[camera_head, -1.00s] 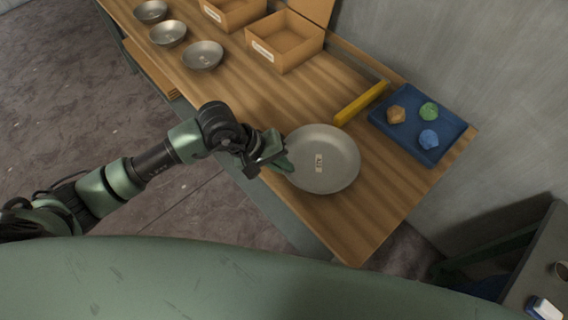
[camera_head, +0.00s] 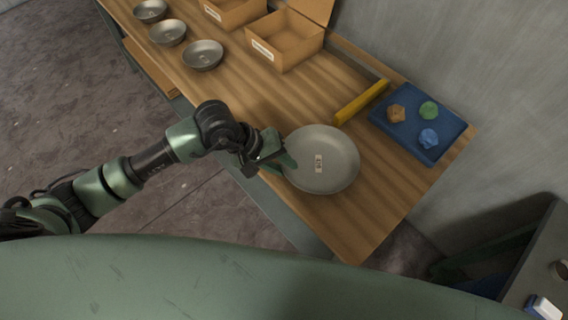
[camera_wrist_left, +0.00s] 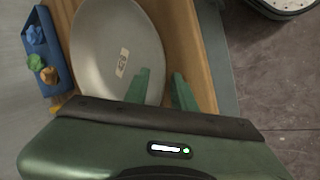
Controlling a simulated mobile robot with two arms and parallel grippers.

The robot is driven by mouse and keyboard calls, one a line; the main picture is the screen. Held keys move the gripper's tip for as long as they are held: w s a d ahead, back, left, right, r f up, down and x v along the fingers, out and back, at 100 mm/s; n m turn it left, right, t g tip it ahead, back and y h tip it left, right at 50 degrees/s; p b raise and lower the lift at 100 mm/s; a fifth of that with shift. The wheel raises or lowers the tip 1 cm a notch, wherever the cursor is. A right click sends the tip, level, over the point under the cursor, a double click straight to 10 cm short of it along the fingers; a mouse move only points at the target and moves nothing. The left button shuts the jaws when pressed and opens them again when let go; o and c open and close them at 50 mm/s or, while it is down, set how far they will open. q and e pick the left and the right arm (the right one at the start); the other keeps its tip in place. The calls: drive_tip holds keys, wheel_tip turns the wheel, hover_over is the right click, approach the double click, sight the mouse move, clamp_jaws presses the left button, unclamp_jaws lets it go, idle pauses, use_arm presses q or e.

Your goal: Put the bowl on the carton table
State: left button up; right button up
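A large shallow grey bowl (camera_head: 335,145) with a small pale label inside sits on the near right part of the wooden table (camera_head: 375,215), which also carries open cartons. My left gripper (camera_head: 280,158) is at the bowl's left rim. In the left wrist view the bowl (camera_wrist_left: 100,40) shows beside my left gripper (camera_wrist_left: 160,75). The two green fingers are apart, one over the bowl's inside and the other outside its rim. Whether either finger touches the rim cannot be told. My right gripper is not in view.
Several smaller metal bowls (camera_head: 203,55) stand in a row at the far left. Open cartons (camera_head: 285,40) stand along the back. A yellow bar (camera_head: 361,102) and a blue tray (camera_head: 448,142) with three coloured lumps lie behind the bowl. A dark table (camera_head: 535,265) stands at lower right.

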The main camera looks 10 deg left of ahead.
use_arm(q)
drive_tip(key=b+v, duration=0.1)
drive_tip(key=v, duration=1)
drive_tip(key=shift+a+b, duration=0.15)
drive_tip(key=shift+b, duration=0.25)
drive_tip(key=shift+r, duration=0.1)
